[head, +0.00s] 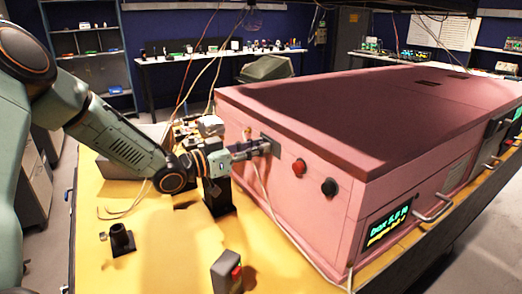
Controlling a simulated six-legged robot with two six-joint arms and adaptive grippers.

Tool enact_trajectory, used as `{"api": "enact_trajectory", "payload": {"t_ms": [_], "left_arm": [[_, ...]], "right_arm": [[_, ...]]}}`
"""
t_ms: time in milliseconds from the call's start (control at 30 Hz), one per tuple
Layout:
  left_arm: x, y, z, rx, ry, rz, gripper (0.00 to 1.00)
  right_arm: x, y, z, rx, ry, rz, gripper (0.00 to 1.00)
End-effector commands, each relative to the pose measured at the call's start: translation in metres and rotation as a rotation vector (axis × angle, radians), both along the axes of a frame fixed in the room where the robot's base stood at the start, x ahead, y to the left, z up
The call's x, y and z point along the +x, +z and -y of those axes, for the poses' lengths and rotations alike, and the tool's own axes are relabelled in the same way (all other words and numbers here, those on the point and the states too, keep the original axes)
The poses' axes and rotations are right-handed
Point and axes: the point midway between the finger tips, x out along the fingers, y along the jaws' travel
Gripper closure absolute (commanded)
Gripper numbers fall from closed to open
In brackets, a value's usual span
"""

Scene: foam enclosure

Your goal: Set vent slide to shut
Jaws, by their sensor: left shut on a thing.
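The pink foam enclosure (300,215) fills the right half of the head view. On its near left face is a small dark plate, which looks like the vent slide (271,141). My left gripper (259,148) reaches in from the left and is shut on a small part at this plate. The fingers hide most of the held part, so I cannot tell the slide's position. A red button (299,167) and a black knob (329,187) sit to the right on the same face. My right gripper is not in view.
The enclosure stands on a yellow table (170,250). A grey box with a red button (227,272) and a black holder (121,239) stand on the table in front. A pale cable (283,226) hangs along the enclosure. The table's front middle is mostly clear.

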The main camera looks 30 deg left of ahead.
Motion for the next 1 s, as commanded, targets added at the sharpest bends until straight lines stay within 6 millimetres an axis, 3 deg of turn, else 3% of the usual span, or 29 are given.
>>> {"api": "enact_trajectory", "payload": {"t_ms": [200, 467, 500, 700, 1000], "left_arm": [[0.0081, 0.0020, -0.0150, -0.001, 0.002, 0.003, 1.00], [0.0087, 0.0028, -0.0160, -0.002, 0.005, 0.005, 1.00], [0.0088, 0.0030, -0.0161, -0.001, 0.005, 0.006, 0.74], [0.0084, 0.0024, -0.0155, -0.001, 0.004, 0.004, 0.58], [0.0077, 0.0012, -0.0145, 0.000, 0.001, 0.001, 0.55]], "right_arm": [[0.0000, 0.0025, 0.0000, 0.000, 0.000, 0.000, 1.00], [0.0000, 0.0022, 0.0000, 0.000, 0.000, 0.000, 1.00], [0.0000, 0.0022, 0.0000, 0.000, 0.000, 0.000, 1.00], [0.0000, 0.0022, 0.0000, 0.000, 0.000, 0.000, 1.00], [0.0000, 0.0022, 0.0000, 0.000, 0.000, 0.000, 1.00]]}}
